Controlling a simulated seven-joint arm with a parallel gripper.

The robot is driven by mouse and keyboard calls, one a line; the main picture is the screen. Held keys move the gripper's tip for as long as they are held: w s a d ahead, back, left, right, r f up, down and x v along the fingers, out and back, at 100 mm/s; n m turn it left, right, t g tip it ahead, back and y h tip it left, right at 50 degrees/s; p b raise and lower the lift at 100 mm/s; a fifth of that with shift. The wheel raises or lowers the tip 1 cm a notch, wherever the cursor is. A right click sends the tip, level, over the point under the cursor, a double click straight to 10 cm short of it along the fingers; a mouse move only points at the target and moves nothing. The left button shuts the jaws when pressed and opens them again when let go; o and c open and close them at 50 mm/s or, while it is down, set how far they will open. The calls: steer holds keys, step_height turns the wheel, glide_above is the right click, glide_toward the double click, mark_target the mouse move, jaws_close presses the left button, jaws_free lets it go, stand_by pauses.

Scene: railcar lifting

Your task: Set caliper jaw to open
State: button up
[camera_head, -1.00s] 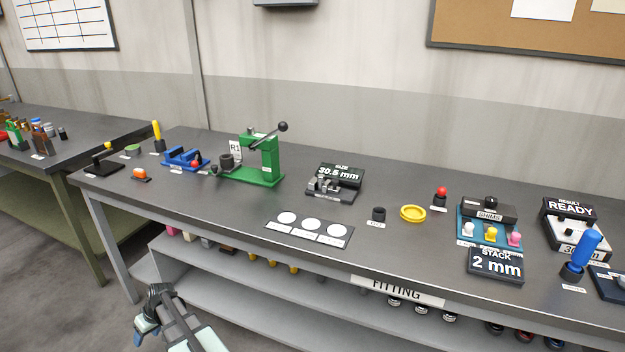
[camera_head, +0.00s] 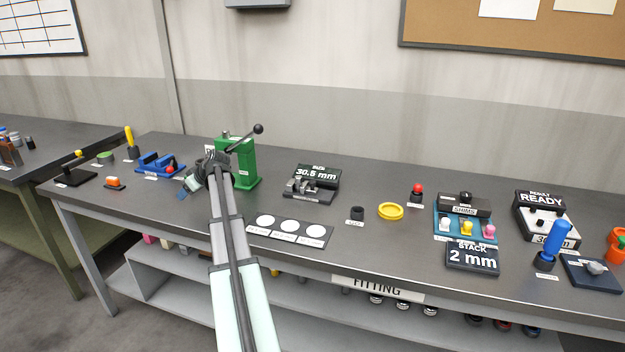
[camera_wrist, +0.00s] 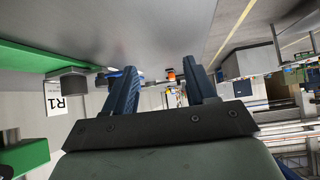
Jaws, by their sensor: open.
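The caliper gauge (camera_head: 308,188) stands mid-bench, a dark base with small grey jaws. A display behind it (camera_head: 317,174) reads about 30.5 mm. The jaw gap is too small to judge. My gripper (camera_head: 190,186) is left of the gauge, above the bench beside the green press. In the wrist view my gripper (camera_wrist: 163,80) has its two blue fingers apart with nothing between them. The caliper gauge cannot be made out in the wrist view.
The green press (camera_head: 243,163) with a black-knobbed lever stands between my gripper and the gauge. A blue vise (camera_head: 160,163) is to the left. A panel with white circles (camera_head: 290,229) lies in front. A black cup (camera_head: 356,213) and yellow ring (camera_head: 391,211) are to the right.

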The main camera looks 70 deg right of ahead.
steer(key=s+d+r+n+g, duration=0.1)
steer(key=s+d+r, duration=0.1)
steer(key=s+d, duration=0.65)
steer(key=s+d+r+g, duration=0.2)
steer(key=s+d+r, duration=0.1)
steer(key=s+d, duration=0.6)
steer(key=g+y, duration=0.1)
steer(key=g, duration=0.1)
glide_toward(312, 181)
steer(key=x, duration=0.8)
steer(key=shift+d+f, duration=0.1)
steer(key=shift+f, duration=0.1)
steer(key=shift+c, duration=0.3)
jaws_close()
